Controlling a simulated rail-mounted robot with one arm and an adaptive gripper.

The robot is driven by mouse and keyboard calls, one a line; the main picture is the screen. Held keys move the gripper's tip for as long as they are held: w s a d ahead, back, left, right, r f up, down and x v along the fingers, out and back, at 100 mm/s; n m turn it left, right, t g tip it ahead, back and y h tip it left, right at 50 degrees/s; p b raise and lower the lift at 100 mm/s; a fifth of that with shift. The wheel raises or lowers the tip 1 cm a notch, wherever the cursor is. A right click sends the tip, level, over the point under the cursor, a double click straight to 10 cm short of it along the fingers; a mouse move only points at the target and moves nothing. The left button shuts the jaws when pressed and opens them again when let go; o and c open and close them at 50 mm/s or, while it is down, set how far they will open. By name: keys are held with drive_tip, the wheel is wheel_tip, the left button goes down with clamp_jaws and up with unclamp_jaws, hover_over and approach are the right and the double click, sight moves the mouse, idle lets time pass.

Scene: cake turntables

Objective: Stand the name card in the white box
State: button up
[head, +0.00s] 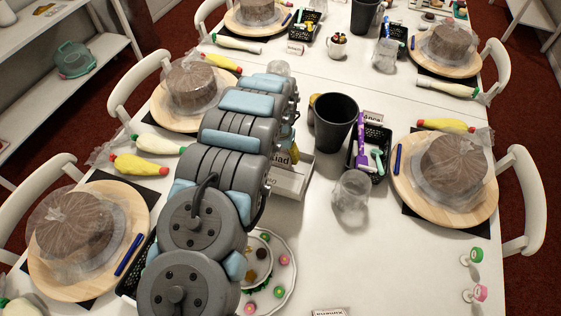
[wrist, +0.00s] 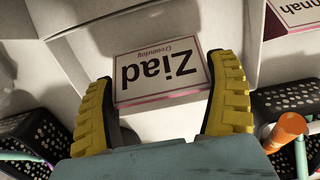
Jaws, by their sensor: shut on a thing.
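The name card (wrist: 162,76) is white with a pink edge and reads "Ziad" in dark letters. It sits between the two yellow fingers of my gripper (wrist: 163,105), which is shut on it. The white box (wrist: 85,22) has pale walls around and beyond the card in the wrist view; I cannot tell whether the card touches its floor. In the head view the white box (head: 287,183) stands right of my arm, with part of the card (head: 284,158) showing at its upper edge. My arm hides the gripper there.
Another name card (wrist: 291,16) lies at the upper right in the wrist view. Black perforated baskets (wrist: 290,98) flank the gripper. In the head view a black cup (head: 333,122), a clear cup (head: 351,195) and a plate of sweets (head: 280,270) are close by. Cake turntables line both table sides.

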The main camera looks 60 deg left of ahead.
sight(280, 161)
drive_tip(key=shift+d+f, duration=0.1)
drive_tip(key=shift+f, duration=1.8)
drive_tip(key=o, duration=0.4)
drive_tip(key=shift+o, duration=0.2)
drive_tip(key=shift+r+p, duration=0.55)
drive_tip(key=shift+r, duration=5.5)
drive_tip(key=shift+r, duration=0.1)
